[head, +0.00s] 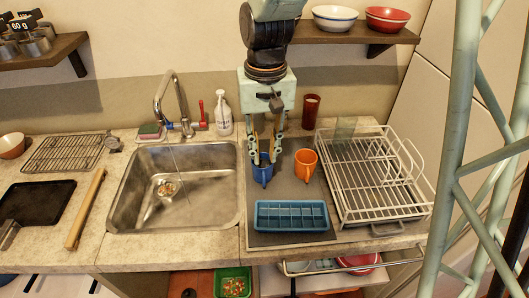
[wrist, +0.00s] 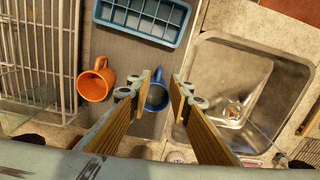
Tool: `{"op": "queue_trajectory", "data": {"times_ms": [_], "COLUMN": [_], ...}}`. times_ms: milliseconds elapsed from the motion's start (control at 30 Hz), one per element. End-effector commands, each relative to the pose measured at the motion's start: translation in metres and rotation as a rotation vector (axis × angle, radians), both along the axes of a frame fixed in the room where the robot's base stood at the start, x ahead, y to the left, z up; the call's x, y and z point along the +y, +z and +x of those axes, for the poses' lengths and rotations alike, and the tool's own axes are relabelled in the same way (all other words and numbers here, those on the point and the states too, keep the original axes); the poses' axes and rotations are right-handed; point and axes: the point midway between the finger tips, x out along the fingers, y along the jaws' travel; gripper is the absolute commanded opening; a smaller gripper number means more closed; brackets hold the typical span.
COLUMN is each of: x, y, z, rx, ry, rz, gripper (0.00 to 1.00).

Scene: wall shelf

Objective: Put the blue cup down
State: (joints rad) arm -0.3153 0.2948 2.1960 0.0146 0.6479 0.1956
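The blue cup (head: 262,174) is upright over the dark mat (head: 292,197), left of the orange cup; I cannot tell whether its base touches the mat. My gripper (head: 265,158) points down from above, with one finger on each side of the blue cup, and appears shut on it. In the wrist view the blue cup (wrist: 157,97) shows between the fingertips of my gripper (wrist: 157,88), its handle towards the blue tray. The fingers hide parts of its sides.
The orange cup (head: 305,164) stands close on the right. A blue compartment tray (head: 291,216) lies in front. A white wire rack (head: 375,178) is to the right, the sink (head: 178,188) to the left. A dark red cup (head: 310,110) and soap bottle (head: 223,115) stand behind.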

Motion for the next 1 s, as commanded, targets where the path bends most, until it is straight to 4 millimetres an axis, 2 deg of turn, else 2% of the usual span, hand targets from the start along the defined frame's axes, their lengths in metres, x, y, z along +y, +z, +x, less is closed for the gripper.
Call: {"op": "queue_trajectory", "data": {"times_ms": [633,867,1000], "x": [-0.002,-0.014,-0.026], "y": [0.004,0.023,0.043], "z": [-0.001,-0.01,-0.02], "rx": [-0.003,-0.02,-0.039], "ry": [-0.001,-0.006,-0.012], "rz": [0.001,0.006,0.01], "gripper": [0.19,0.19,0.19]}}
